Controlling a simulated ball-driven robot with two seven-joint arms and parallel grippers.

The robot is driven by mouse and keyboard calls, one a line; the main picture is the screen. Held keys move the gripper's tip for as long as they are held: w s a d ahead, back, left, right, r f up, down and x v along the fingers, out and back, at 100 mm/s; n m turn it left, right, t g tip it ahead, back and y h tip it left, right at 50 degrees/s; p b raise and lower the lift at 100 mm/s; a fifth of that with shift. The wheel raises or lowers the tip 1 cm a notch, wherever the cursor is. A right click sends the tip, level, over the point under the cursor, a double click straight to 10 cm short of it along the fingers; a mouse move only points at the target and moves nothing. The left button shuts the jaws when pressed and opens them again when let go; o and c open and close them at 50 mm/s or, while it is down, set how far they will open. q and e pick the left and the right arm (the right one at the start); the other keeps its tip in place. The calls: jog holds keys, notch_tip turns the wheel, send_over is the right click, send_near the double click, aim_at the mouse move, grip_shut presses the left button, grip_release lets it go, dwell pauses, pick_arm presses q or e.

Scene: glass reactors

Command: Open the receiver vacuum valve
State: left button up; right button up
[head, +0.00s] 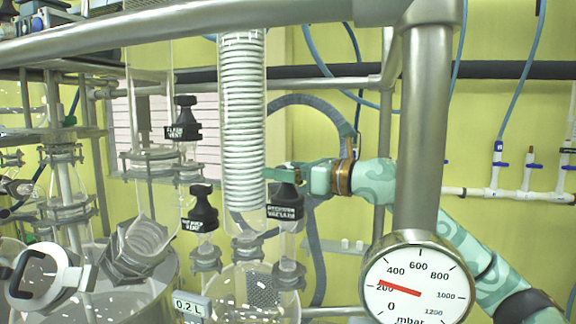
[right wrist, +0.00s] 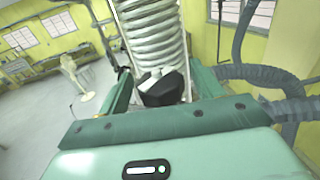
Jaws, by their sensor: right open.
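The receiver vacuum valve (head: 286,202) is a black knob with a dark label that appears to read "receiver vacuum". It stands right of the coiled glass condenser (head: 243,120) in the head view. My right gripper (head: 284,174) is open, coming in from the right at the knob's top. In the right wrist view the black knob (right wrist: 162,90) sits between the two green fingers of my right gripper (right wrist: 160,88). I cannot tell whether the fingers touch it. The knob's top is partly hidden by the gripper in the head view. My left gripper is not in view.
Two similar black knobs, an upper one (head: 183,122) and a lower one (head: 202,210), stand left of the condenser. A pressure gauge (head: 416,284) on a steel post (head: 421,130) is in front at right, its red needle slightly above 200 mbar. Glass vessels and steel rails crowd the left.

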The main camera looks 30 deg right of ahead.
jog(key=c, duration=1)
jog(key=shift+y, duration=0.3)
jog(key=n+g+y, duration=0.3)
jog(key=y, duration=0.1)
jog(key=shift+r+n+p, duration=0.1)
jog(key=shift+n+p, duration=0.2)
jog(key=shift+p, duration=0.05)
jog(key=shift+n+g+y+p, duration=0.65)
jog(key=shift+n+g+y, duration=0.6)
jog(key=shift+g, duration=0.55)
jog(key=shift+n, duration=0.25)
